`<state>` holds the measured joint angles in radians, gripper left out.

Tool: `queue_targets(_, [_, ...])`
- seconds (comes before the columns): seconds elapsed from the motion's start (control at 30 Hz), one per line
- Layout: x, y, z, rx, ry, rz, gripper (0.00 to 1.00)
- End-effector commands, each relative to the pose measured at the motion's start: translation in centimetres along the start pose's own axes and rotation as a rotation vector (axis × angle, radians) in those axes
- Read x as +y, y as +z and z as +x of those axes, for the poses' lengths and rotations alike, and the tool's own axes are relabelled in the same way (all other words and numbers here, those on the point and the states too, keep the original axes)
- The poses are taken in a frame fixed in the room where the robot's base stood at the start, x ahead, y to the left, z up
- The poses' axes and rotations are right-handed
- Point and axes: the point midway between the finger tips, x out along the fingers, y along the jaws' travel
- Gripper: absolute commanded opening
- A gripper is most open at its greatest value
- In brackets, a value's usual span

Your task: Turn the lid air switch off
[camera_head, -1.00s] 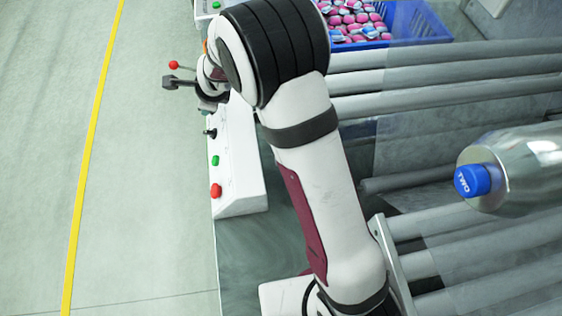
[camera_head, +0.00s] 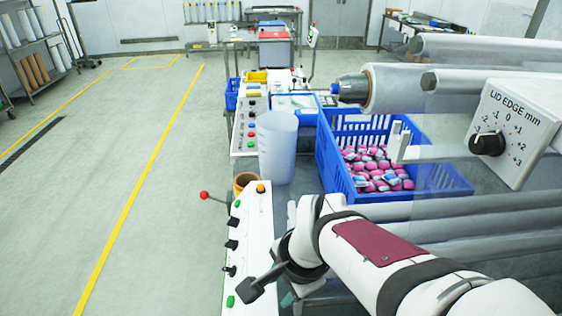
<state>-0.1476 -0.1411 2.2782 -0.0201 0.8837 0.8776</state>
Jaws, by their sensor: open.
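A white control panel (camera_head: 257,228) runs along the near edge of the machine. On it are an orange button (camera_head: 261,188), a green button (camera_head: 237,203), two black switches (camera_head: 232,244), a small black lever (camera_head: 230,269) and another green button (camera_head: 230,300). No readable label shows which one is the lid air switch. My gripper (camera_head: 244,292) is dark, open and empty, over or beside the near part of the panel, close to the black lever and the lower green button. Contact with the panel cannot be told. My wrist hides part of the panel's right side.
A red-ball lever (camera_head: 204,196) sticks out left of the panel. Rollers and a lid edge dial (camera_head: 488,143) are at right. Floor at left is free.

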Motion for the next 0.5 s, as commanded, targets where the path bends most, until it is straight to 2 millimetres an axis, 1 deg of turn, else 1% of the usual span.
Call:
queue_targets(0.03, [1.1, 0.1, -0.5, -0.003, 0.015, -0.040, 0.44])
queue_targets(0.1, [2.8, 0.3, -1.1, -0.013, 0.040, -0.103, 0.44])
queue_targets(0.2, [4.7, 0.7, -1.6, -0.027, 0.069, -0.178, 0.44])
queue_targets(0.33, [6.2, 0.9, -2.1, -0.040, 0.092, -0.238, 0.44])
queue_targets(0.5, [6.7, 1.1, -2.2, -0.046, 0.100, -0.262, 0.44])
